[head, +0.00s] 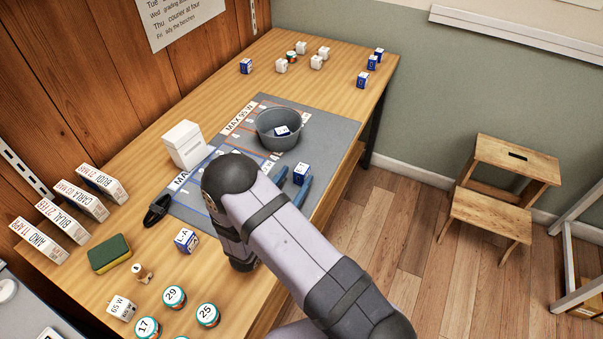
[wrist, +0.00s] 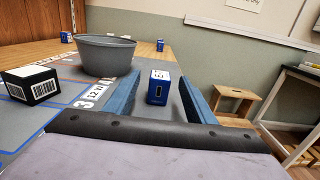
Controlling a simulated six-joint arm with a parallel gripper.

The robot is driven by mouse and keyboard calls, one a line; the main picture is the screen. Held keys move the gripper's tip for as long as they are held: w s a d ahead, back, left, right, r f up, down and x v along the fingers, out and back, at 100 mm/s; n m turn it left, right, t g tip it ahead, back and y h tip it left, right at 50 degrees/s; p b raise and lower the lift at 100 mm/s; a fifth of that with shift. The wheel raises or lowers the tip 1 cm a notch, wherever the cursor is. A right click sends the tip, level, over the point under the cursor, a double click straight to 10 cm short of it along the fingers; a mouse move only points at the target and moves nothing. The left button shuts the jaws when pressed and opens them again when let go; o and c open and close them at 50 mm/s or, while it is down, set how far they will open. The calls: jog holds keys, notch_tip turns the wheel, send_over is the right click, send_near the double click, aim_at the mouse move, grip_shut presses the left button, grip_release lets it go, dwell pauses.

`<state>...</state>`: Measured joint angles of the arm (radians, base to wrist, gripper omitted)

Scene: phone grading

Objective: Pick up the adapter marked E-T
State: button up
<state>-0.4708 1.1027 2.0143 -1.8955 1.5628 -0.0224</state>
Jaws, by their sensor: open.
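A blue adapter with a white top (head: 301,173) stands upright on the grey mat. It also shows in the wrist view (wrist: 158,90), where its white top bears dark marks too small to read for certain. My gripper (wrist: 159,98) is open, with its blue fingers to the left and right of this adapter and a gap on each side. In the head view my gripper (head: 296,178) is partly hidden by my arm. Another blue and white adapter (head: 185,240) stands on the bare wood, with a label ending in "-A". One more (head: 281,131) lies in the grey bowl.
The grey bowl (head: 268,137) stands on the mat (head: 336,133) close beyond my gripper. A dark box with a barcode label (wrist: 33,84) sits at the left in the wrist view. Several blue and white blocks stand at the table's far end. The table's right edge is close.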

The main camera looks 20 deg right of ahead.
aim_at(301, 169)
jog(key=shift+p+x, duration=0.4)
jog(key=shift+x, duration=1.7)
jog(key=c, duration=1.1)
jog(key=shift+r, duration=0.15)
jog(key=shift+r+b, duration=0.45)
jog(key=shift+r, duration=4.35)
